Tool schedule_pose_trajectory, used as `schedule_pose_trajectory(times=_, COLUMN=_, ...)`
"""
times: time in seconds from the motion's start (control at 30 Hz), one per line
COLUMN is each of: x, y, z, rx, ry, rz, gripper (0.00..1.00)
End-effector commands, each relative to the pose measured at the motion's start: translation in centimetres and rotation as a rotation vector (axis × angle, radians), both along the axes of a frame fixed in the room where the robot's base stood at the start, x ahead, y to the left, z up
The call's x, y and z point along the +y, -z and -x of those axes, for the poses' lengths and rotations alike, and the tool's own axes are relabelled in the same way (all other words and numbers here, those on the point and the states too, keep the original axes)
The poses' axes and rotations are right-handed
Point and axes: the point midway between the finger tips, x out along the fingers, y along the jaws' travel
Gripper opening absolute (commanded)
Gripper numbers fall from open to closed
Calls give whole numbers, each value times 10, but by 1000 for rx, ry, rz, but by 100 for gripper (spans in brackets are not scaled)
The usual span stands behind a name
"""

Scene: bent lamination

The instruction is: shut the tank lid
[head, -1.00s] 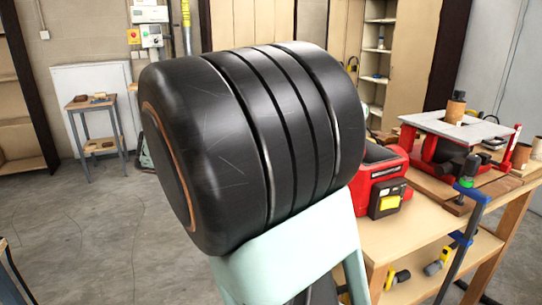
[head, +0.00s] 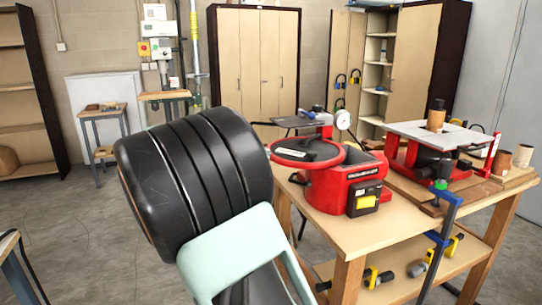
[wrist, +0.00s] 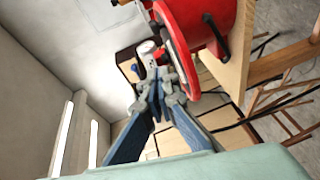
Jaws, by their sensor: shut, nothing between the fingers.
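The red tank (head: 335,192) stands on the workbench in the head view, with a dark control box on its front. Its round, red-rimmed lid (head: 308,152) lies over the top and overhangs to the left; I cannot tell how wide any gap under it is. In the wrist view the red tank (wrist: 215,30) is upper right, with the lid's disc edge (wrist: 180,65) beside it. My gripper (wrist: 158,78) shows there with its fingers together and empty, just left of the lid's edge; contact cannot be told. In the head view my own arm hides the gripper.
The wooden workbench (head: 375,232) carries a red-framed machine (head: 430,145) right of the tank and a dial gauge (head: 343,120) behind it. A blue clamp (head: 440,215) hangs at the front edge. Open floor (head: 90,235) lies to the left.

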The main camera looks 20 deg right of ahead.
Motion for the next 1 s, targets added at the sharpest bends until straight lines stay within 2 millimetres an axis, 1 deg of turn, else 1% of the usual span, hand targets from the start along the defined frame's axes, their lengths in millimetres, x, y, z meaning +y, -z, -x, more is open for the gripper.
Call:
schedule_pose_trajectory(times=0.03, x=-11, y=1, z=-3, rx=1, ry=5, rz=1, gripper=0)
schedule_pose_trajectory(times=0.1, x=-25, y=3, z=-8, rx=2, ry=6, rz=1, gripper=0)
schedule_pose_trajectory(times=0.3, x=-65, y=8, z=-24, rx=1, ry=5, rz=0, gripper=0)
schedule_pose_trajectory(times=0.37, x=-76, y=9, z=-28, rx=2, ry=5, rz=0, gripper=0)
schedule_pose_trajectory(times=0.5, x=-94, y=13, z=-17, rx=2, ry=3, rz=-1, gripper=0)
schedule_pose_trajectory(times=0.6, x=-102, y=15, z=-14, rx=1, ry=1, rz=-1, gripper=0)
schedule_pose_trajectory(times=0.7, x=-106, y=16, z=-11, rx=0, ry=1, rz=-1, gripper=0)
schedule_pose_trajectory(times=1.0, x=-107, y=17, z=-11, rx=1, ry=1, rz=-1, gripper=0)
